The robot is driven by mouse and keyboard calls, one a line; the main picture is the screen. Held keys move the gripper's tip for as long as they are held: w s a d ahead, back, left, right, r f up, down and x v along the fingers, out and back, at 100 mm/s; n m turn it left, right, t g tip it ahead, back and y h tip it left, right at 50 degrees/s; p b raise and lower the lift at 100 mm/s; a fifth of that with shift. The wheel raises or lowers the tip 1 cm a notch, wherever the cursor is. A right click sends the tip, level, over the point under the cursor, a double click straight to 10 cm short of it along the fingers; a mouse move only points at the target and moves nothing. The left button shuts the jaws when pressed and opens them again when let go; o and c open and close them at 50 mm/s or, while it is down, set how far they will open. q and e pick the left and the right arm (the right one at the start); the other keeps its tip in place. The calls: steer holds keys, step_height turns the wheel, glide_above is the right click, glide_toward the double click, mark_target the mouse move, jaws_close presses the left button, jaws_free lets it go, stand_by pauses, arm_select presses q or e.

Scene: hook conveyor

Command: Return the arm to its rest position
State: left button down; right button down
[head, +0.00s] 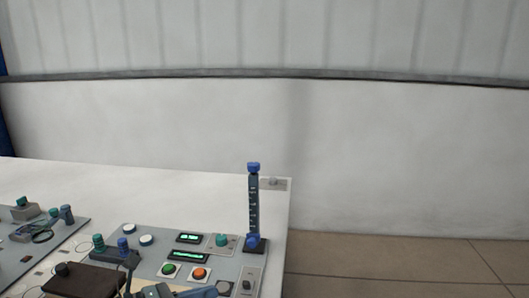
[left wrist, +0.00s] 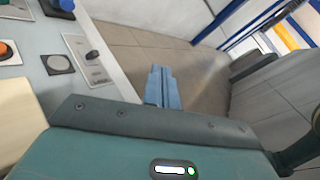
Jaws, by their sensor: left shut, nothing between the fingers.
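My left gripper (head: 208,292) shows at the bottom edge of the head view, low over the front of the grey control panel (head: 148,241). In the left wrist view its blue-grey fingers (left wrist: 162,86) are together with nothing between them. They point past the panel's right edge, with floor behind them. Most of the left arm is out of the head view. My right gripper is in neither view.
The panel has a green button (head: 168,269), an orange button (head: 199,274), lit displays and a lever switch (head: 247,285). A tall blue-topped post (head: 253,205) stands at the right of the white table (head: 190,187). Open tiled floor (head: 400,265) lies to the right.

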arm_select(q)
steer(key=s+f+n+t+y, duration=0.1)
steer(key=f+n+t+y, duration=0.1)
steer(key=n, duration=0.7)
steer(key=s+a+f+n+t+y, duration=0.1)
steer(key=s+f+n+t+y, duration=0.1)
steer(key=n, duration=0.7)
steer(key=s+a+f+n+t+y, duration=0.1)
steer(key=s+f+n+t+y, duration=0.1)
steer(key=n, duration=0.8)
steer(key=shift+s+a+f+t+y+p, duration=0.1)
steer(key=shift+a+f+t+y+p, duration=0.1)
steer(key=shift+f+t+y, duration=0.45)
steer(key=shift+s+a+f+t+y+p, duration=0.2)
steer(key=shift+f+t, duration=0.25)
steer(key=shift+f, duration=0.4)
steer(key=s+f+n+g+y, duration=0.3)
steer(key=s+f+n+g, duration=0.2)
steer(key=s+f+n, duration=0.6)
steer(key=shift+f+n+g, duration=0.3)
steer(key=shift+f+g, duration=0.05)
steer(key=shift+g, duration=0.05)
